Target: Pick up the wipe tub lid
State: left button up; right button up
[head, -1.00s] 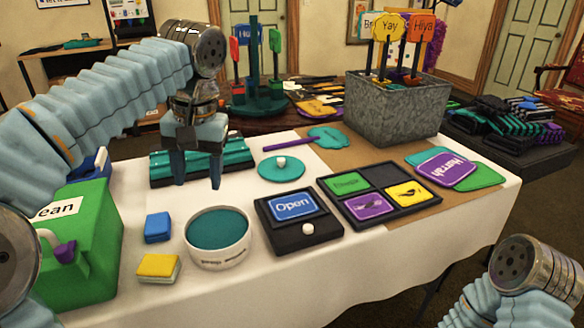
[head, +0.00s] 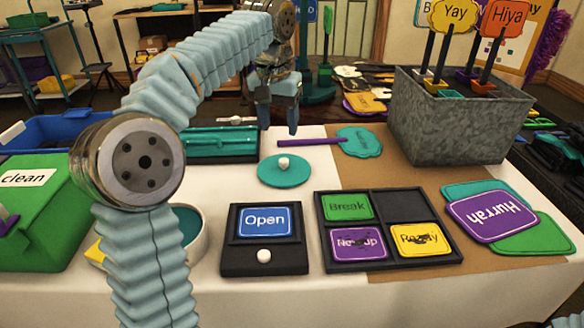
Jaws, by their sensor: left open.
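The wipe tub lid (head: 270,177), a round teal disc with a white knob, lies flat on the white-covered table near the middle. My left gripper (head: 279,122) is open and empty, with its fingers pointing down. It appears above and beyond the lid in the picture, apart from it. The white round tub (head: 200,245) with teal inside stands front left of the lid, largely hidden behind my left arm. My right gripper is not in view.
A black "Open" board (head: 234,262) and a four-panel tray (head: 408,265) lie in front. A grey planter (head: 450,130) with signs stands right, a green box (head: 40,235) left. A teal rack (head: 215,158) lies behind left.

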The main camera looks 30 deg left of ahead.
aim_at(284, 160)
pick_arm(q)
jog(key=f, duration=0.3)
jog(key=w+f, duration=0.1)
jog(key=f, duration=0.6)
jog(key=shift+w+f, duration=0.15)
jog(key=shift+w, duration=0.25)
grip_shut()
